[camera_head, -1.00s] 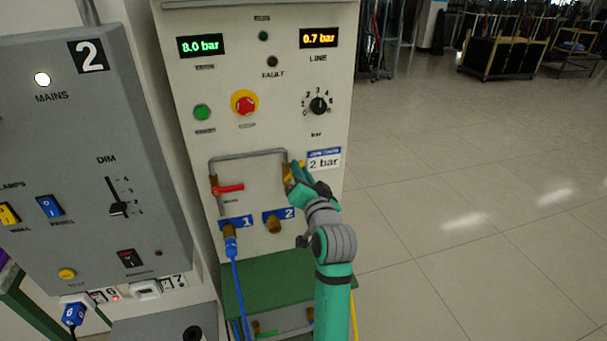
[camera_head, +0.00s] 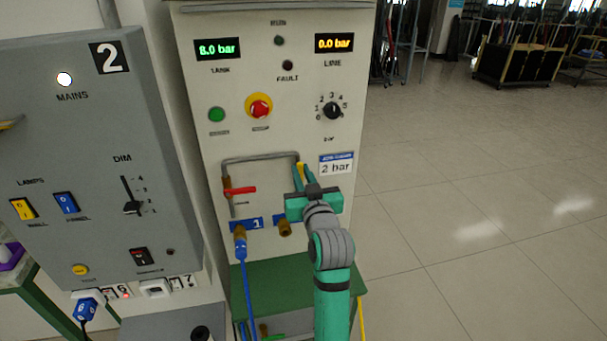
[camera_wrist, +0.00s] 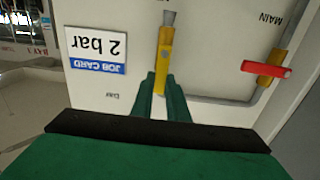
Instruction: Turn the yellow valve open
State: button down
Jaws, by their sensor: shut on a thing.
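The yellow valve lever (camera_head: 300,171) is on the right leg of the grey pipe on the pale panel; most of it is hidden by my gripper in the head view. In the wrist view, the yellow lever (camera_wrist: 164,55) runs lengthwise in line with the pipe. My gripper (camera_head: 305,176) reaches it from the front. In the wrist view, my gripper (camera_wrist: 161,84) is shut with its green fingertips on either side of the lever's near end. The green tank display (camera_head: 217,48) reads 8.0 bar. The line display (camera_head: 334,43) reads 0.0 bar.
A red lever (camera_head: 240,190) sits on the pipe's left leg. A blue hose (camera_head: 248,290) hangs from outlet 1; outlet 2 (camera_head: 285,228) is partly hidden. A job card (camera_head: 336,164) reads 2 bar. A grey switch box (camera_head: 90,130) stands left; open floor lies right.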

dwell(0.5)
jog(key=c, duration=1.7)
grip_release()
jog(key=v, duration=1.1)
jog(key=shift+f, duration=0.1)
